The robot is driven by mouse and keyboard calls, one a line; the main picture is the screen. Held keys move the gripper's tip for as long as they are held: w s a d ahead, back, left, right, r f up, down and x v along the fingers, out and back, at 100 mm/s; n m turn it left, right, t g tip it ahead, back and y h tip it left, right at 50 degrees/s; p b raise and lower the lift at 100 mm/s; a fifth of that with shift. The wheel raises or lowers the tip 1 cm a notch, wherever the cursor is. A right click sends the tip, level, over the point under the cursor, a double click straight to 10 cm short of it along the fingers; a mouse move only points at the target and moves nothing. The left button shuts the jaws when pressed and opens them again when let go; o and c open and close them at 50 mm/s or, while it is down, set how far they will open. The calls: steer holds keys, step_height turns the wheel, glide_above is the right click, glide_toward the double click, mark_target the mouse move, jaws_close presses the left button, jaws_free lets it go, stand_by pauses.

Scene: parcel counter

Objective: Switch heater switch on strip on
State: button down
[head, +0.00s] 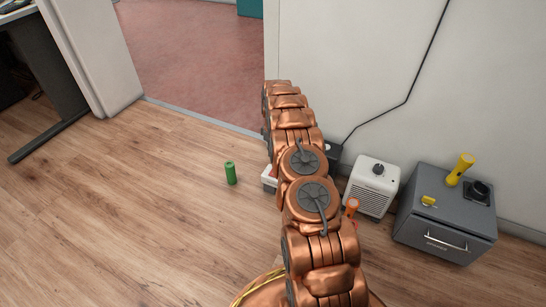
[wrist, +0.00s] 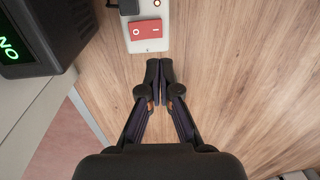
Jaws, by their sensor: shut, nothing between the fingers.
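A white power strip (wrist: 149,45) lies on the wood floor at the top of the wrist view. A red rocker switch (wrist: 146,30) sits near its end, with a white mark at each side; I cannot tell which side is pressed. A dark plug or block sits on the strip just beyond the switch. My gripper (wrist: 160,64) is shut and empty, its fingertips just short of the strip's near end in the picture; their height above the floor is unclear. In the head view only a white bit of the strip (head: 268,181) shows beside my arm, which hides the gripper.
A black box with green letters (wrist: 27,37) is left of the strip. A white heater (head: 372,187) and a grey drawer unit (head: 440,219), with a yellow flashlight (head: 460,168) on it, stand by the wall. A green cylinder (head: 231,173) stands on open floor.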

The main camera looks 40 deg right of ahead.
steer(key=shift+s+a+r+p, duration=0.1)
steer(key=shift+r+p, duration=0.1)
steer(key=shift+r, duration=0.65)
steer(key=shift+s+a+r+p, duration=0.1)
steer(key=shift+r+p, duration=0.05)
steer(key=shift+r, duration=0.7)
steer(key=s+a+r+m+p, duration=0.1)
steer(key=s+a+r+p, duration=0.4)
steer(key=r, duration=0.9)
steer(key=s+a+r+p, duration=0.3)
steer(key=a+r+p, duration=0.45)
steer(key=r, duration=0.65)
steer(key=s+a+r+m+p, duration=0.1)
steer(key=s+a+r+p, duration=0.35)
steer(key=r, duration=0.95)
steer(key=s+a+r+m+g+p, duration=0.1)
steer(key=s+a+r+p, duration=0.4)
steer(key=s+r, duration=0.25)
steer(key=s+a+r+m+p, duration=0.1)
steer(key=s+a+r+p, duration=0.4)
steer(key=s+r, duration=0.3)
steer(key=s+a+r+m+p, duration=0.1)
steer(key=s+a+r+p, duration=0.1)
steer(key=s+r+p, duration=0.3)
steer(key=s+a+r+p, duration=0.1)
steer(key=s+r+p, duration=0.5)
steer(key=s, duration=0.7)
steer(key=shift+s+a+r+m+h, duration=0.3)
steer(key=shift+s+a+r+m, duration=0.05)
steer(key=shift+a+r+m, duration=0.05)
